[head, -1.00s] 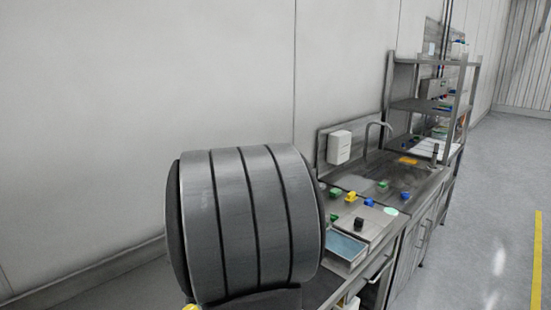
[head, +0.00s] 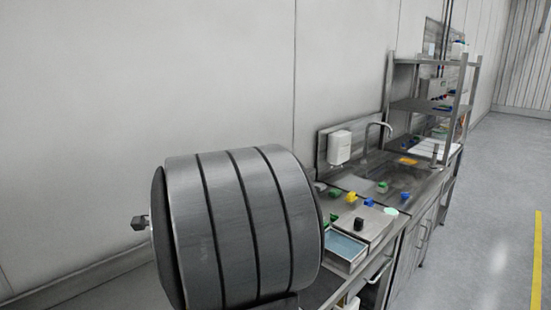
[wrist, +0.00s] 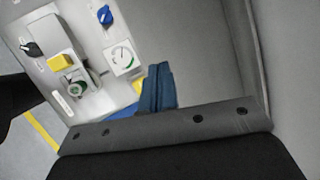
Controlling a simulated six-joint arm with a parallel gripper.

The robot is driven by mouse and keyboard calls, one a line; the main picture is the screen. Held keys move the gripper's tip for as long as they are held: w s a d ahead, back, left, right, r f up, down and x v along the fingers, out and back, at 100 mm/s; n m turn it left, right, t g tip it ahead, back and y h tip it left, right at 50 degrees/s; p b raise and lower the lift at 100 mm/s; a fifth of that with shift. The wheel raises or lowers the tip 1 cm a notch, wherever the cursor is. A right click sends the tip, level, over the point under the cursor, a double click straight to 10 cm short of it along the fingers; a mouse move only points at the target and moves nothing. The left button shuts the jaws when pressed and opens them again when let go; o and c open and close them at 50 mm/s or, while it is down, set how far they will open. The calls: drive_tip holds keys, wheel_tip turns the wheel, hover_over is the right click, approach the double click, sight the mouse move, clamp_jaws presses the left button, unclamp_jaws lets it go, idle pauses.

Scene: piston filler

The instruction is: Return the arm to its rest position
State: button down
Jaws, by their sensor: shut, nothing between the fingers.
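My gripper (wrist: 159,70) shows in the wrist view as dark blue fingers held together beyond a grey mounting bar. It is shut and empty. In the head view my large grey banded arm link fills the lower middle, and I cannot make out the gripper there.
In the head view a steel counter runs away to the right. A shelf rack (head: 421,106) stands behind. The floor at right is clear.

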drive_tip(key=w+d+r+n+h, duration=0.1)
drive_tip(key=d+r+h, duration=0.3)
drive_tip(key=r+h, duration=0.25)
wheel_tip(320, 180, down, 9)
drive_tip(key=shift+w+a+g, duration=0.2)
drive_tip(key=shift+g, duration=0.1)
idle(0.3)
drive_tip(key=shift+y, duration=0.25)
idle(2.6)
drive_tip(key=f+m+t+y, duration=0.1)
drive_tip(key=m+y, duration=0.1)
drive_tip(key=d+f+m+t+y, duration=0.1)
drive_tip(key=m+t+y, duration=0.1)
drive_tip(key=y, duration=0.1)
drive_tip(key=f+m+t+y, duration=0.1)
drive_tip(key=m+t+y, duration=0.1)
drive_tip(key=shift+s+d, duration=0.15)
drive_tip(key=shift+s, duration=0.05)
idle(0.3)
